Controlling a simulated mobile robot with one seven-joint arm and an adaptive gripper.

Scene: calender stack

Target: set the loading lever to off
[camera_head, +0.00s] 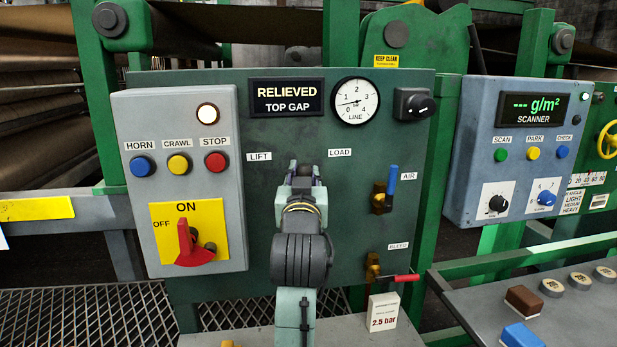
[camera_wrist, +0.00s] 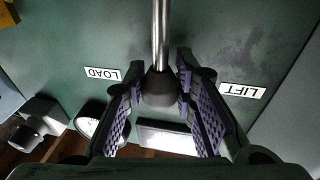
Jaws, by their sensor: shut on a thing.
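The loading lever shows in the wrist view as a bright metal rod with a dark rounded knob (camera_wrist: 160,90). My gripper (camera_wrist: 159,78) is shut on this knob, with one purple-padded finger on each side. The rod runs toward the top of that picture, between the LOAD label (camera_wrist: 102,73) and the LIFT label (camera_wrist: 242,91). In the head view my gripper (camera_head: 305,172) stands in front of the green panel (camera_head: 350,240), between the LIFT label (camera_head: 259,157) and the LOAD label (camera_head: 340,153). My arm hides the lever there. No off mark for this lever shows.
A display (camera_head: 287,98) reads RELIEVED TOP GAP, beside a line gauge (camera_head: 355,100). Left is a grey box with buttons and a red ON/OFF switch (camera_head: 190,245). Right are a blue air valve handle (camera_head: 392,185) and a red bleed handle (camera_head: 405,278).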

